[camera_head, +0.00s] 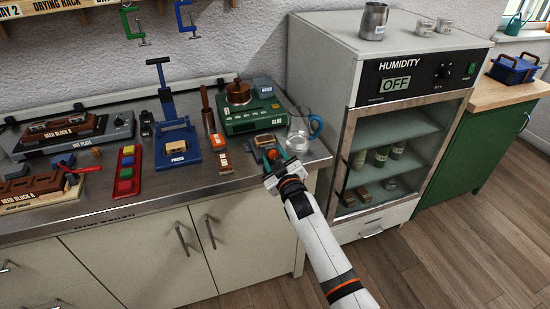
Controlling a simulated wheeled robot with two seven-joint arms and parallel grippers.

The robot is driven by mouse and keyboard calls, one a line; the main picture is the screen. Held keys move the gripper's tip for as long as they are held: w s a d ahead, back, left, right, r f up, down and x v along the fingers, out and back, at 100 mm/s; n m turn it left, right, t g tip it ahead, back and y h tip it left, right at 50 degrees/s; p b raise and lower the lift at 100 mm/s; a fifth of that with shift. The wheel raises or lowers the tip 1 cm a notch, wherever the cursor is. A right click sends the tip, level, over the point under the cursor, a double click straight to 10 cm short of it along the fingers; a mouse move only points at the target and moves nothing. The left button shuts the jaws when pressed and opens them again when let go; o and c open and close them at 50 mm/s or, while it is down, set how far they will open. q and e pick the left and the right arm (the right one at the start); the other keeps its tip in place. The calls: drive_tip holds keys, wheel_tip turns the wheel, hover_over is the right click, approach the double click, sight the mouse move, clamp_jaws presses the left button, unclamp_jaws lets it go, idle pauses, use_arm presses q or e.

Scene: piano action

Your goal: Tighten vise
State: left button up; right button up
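A small dark grey device that looks like the vise (257,150) stands at the front right of the metal worktop, mostly hidden by my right gripper. A round red-orange knob (271,154) shows at it. My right gripper (274,165) is right at the knob, reaching in over the worktop's front edge. Its fingers are small and partly hidden, so I cannot tell whether they are open or shut, or whether they touch the knob. My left gripper is not in view.
A glass jug (300,130) with a blue handle stands close behind my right gripper. A green glue pot unit (248,118), a blue press (177,146) and a red tray (126,172) stand left. The humidity cabinet (380,80) rises close on the right.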

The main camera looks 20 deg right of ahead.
drive_tip(key=shift+o, duration=0.3)
drive_tip(key=s, duration=1.2)
drive_tip(key=shift+d+b, duration=0.2)
drive_tip(key=shift+b, duration=0.25)
drive_tip(key=s+f+m+g, duration=0.1)
drive_tip(key=s+f+g, duration=0.25)
drive_tip(key=f, duration=0.75)
drive_tip(key=s+f+g, duration=0.2)
drive_tip(key=s+f, duration=0.3)
drive_tip(key=f, duration=0.6)
drive_tip(key=s+f+m+g, duration=0.1)
drive_tip(key=s+f+g, duration=0.25)
drive_tip(key=f, duration=0.75)
drive_tip(key=s+d+f+g, duration=0.1)
drive_tip(key=s+f, duration=0.5)
drive_tip(key=s, duration=0.6)
drive_tip(key=s+d+f+m+g, duration=0.1)
drive_tip(key=s+f+g, duration=0.3)
drive_tip(key=s+f, duration=0.3)
drive_tip(key=s+d+f+g, duration=0.1)
drive_tip(key=s+f+g, duration=0.2)
drive_tip(key=s, duration=1.4)
wheel_tip(320, 180, down, 4)
drive_tip(key=shift+s+d+f+m+h, duration=0.1)
drive_tip(key=shift+s+d+m+h, duration=0.05)
drive_tip(key=shift+s+m+h, duration=0.2)
